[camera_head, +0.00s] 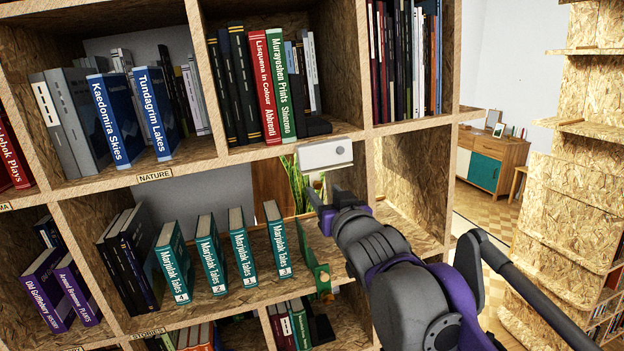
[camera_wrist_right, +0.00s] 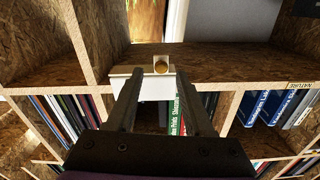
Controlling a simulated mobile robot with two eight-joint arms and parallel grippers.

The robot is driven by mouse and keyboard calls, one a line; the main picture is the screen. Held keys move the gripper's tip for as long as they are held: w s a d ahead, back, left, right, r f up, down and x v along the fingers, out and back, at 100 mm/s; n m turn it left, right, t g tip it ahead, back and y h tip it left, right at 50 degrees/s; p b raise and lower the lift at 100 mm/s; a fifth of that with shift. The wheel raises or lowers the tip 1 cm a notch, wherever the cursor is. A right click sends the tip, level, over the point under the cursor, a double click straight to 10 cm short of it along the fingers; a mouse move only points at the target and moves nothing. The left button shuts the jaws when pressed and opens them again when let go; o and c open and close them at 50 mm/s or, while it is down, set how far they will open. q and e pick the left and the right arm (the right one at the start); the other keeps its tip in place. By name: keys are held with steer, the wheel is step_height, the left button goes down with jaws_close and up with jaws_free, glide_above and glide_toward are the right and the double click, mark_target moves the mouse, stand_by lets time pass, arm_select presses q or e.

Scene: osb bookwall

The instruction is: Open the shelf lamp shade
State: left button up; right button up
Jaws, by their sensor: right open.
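The shelf lamp is a small white box (camera_head: 325,154) fixed at the front edge of the shelf board, with a small round spot on its front. My right gripper (camera_head: 328,198) is open and empty, just below the lamp in the head view. In the right wrist view its two fingers (camera_wrist_right: 160,75) point at the lamp, with the knob between their tips. Contact cannot be told. My left gripper is not in view.
Teal books (camera_head: 243,258) stand in the compartment left of my right gripper.

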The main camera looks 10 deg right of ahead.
mark_target(318, 185)
steer(key=w, duration=0.3)
steer(key=w+p, duration=0.1)
steer(key=w, duration=0.2)
steer(key=shift+w+a+r, duration=0.1)
steer(key=shift+w+a, duration=0.1)
steer(key=shift+w, duration=0.1)
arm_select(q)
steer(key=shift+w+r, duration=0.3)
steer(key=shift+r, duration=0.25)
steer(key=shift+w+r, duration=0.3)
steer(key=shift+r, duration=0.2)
arm_select(e)
steer(key=shift+w, duration=0.75)
steer(key=shift+c, duration=0.2)
jaws_close()
